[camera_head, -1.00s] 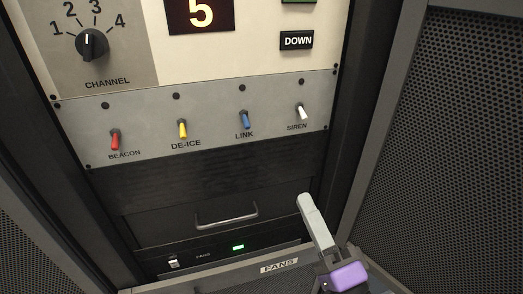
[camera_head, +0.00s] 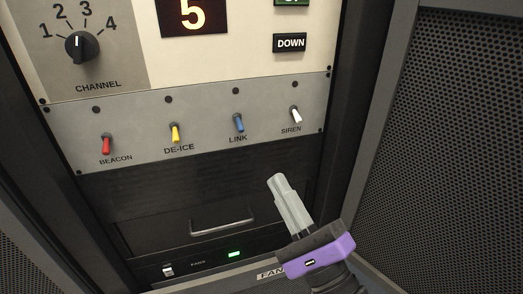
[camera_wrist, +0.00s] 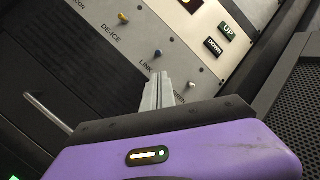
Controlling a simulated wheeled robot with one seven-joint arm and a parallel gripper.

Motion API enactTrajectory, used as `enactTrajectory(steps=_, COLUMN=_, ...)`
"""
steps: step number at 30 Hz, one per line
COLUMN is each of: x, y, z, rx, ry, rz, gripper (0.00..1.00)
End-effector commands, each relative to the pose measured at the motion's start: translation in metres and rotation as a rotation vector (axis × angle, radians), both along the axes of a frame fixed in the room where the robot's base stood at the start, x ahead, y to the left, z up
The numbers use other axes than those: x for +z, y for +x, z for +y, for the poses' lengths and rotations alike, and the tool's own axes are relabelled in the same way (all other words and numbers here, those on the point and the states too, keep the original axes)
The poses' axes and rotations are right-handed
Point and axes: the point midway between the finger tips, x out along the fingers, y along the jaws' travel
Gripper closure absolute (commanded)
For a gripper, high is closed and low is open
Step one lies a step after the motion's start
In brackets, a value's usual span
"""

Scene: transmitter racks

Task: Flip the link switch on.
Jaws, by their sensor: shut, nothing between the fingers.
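The link switch is a small blue toggle (camera_head: 239,123) above its LINK label on the grey switch panel (camera_head: 60,150). Its lever hangs downward in the head view. It also shows as a blue knob (camera_wrist: 158,53) in the wrist view, just beyond my fingertips. My gripper (camera_head: 276,180) is shut and empty, with grey fingers and a purple body. In the head view its tips are below and right of the link switch, apart from it. In the wrist view the shut fingers (camera_wrist: 160,78) point up toward the switch row.
The red BEACON (camera_head: 106,145) and yellow DE-ICE (camera_head: 175,133) toggles are left of the link switch. The white SIREN toggle (camera_head: 296,115) is close on its right. A drawer handle (camera_head: 222,225) sticks out below. A perforated door (camera_head: 465,130) stands at the right.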

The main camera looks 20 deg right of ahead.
Motion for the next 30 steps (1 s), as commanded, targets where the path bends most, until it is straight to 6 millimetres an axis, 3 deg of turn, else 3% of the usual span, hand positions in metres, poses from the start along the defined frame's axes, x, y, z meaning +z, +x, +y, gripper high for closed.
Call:
enactTrajectory(steps=18, x=0.046, y=0.075, z=0.018, rx=-0.001, ry=0.000, rz=-0.001, gripper=1.00)
enactTrajectory(steps=30, x=0.048, y=0.083, z=0.020, rx=-0.001, ry=-0.002, rz=0.000, gripper=1.00)
